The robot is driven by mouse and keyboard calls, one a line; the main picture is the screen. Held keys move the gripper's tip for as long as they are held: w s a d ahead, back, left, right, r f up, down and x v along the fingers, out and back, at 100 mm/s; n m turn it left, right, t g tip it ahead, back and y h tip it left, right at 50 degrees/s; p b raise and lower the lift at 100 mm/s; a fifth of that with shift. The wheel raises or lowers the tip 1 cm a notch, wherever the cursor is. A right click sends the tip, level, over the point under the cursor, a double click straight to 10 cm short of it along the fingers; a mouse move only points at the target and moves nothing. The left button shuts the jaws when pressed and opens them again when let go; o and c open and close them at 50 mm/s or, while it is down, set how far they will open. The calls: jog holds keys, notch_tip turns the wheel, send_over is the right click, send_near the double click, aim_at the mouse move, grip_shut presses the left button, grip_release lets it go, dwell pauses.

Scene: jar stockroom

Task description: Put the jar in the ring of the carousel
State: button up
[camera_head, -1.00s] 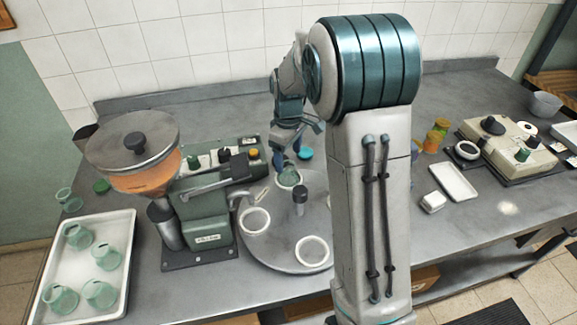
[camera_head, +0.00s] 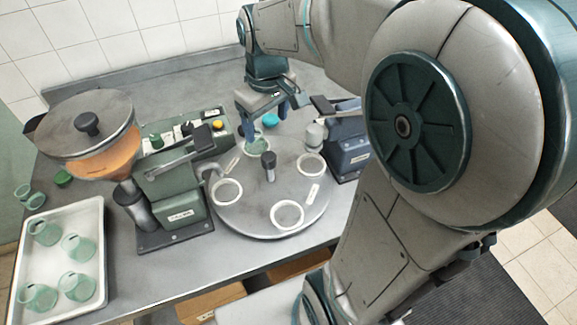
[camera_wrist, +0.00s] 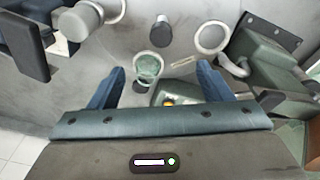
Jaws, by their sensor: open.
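The green glass jar (camera_head: 257,147) stands at the far side of the grey carousel (camera_head: 252,222), at a ring that it partly hides. In the wrist view the jar (camera_wrist: 148,67) sits between and beyond my fingers, and a pale rim shows around its lower part, so it appears to stand inside the ring. Other white rings, at left (camera_head: 227,192), front (camera_head: 288,215) and right (camera_head: 311,164), are empty. My gripper (camera_head: 266,113) is open and empty above the jar, apart from it.
A green filling machine (camera_head: 172,190) with an orange hopper stands left of the carousel; a blue machine (camera_head: 346,140) stands right. A post (camera_head: 268,168) rises at the carousel's centre. A white tray (camera_head: 97,215) at left holds several green jars.

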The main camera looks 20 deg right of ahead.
jog(key=s+f+m+t, duration=0.1)
jog(key=s+m, duration=0.3)
jog(key=s, duration=0.8)
jog(key=shift+s+f+m, duration=0.3)
jog(key=shift+f, duration=0.2)
dwell(1.2)
